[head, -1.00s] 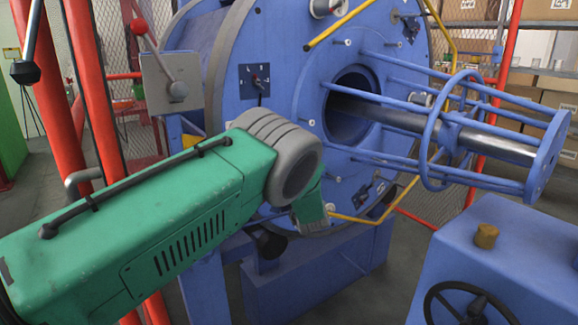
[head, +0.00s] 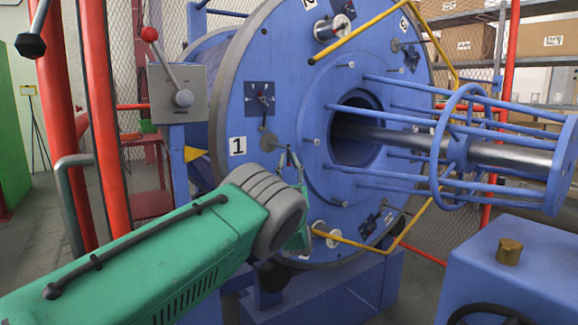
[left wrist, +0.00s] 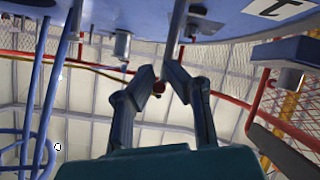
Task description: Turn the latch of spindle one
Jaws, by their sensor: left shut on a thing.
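The big blue round plate (head: 290,60) of the strander faces me in the head view, with the label "1" (head: 237,146) at its left. The latch of spindle one (head: 268,140), a small grey metal part with a short rod, sits right of that label. My left gripper (head: 289,158) is at this latch, its fingers upright and shut on it; the exact contact is small in the head view. The left wrist view shows the two fingers (left wrist: 160,74) close together by a grey bar (left wrist: 176,32) coming down from the plate. My right gripper is not in view.
A grey lever box (head: 180,95) with a red knob stands at the left near red posts (head: 98,90). Blue cage rods (head: 400,175) and a yellow bent pipe (head: 345,241) lie right of my gripper.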

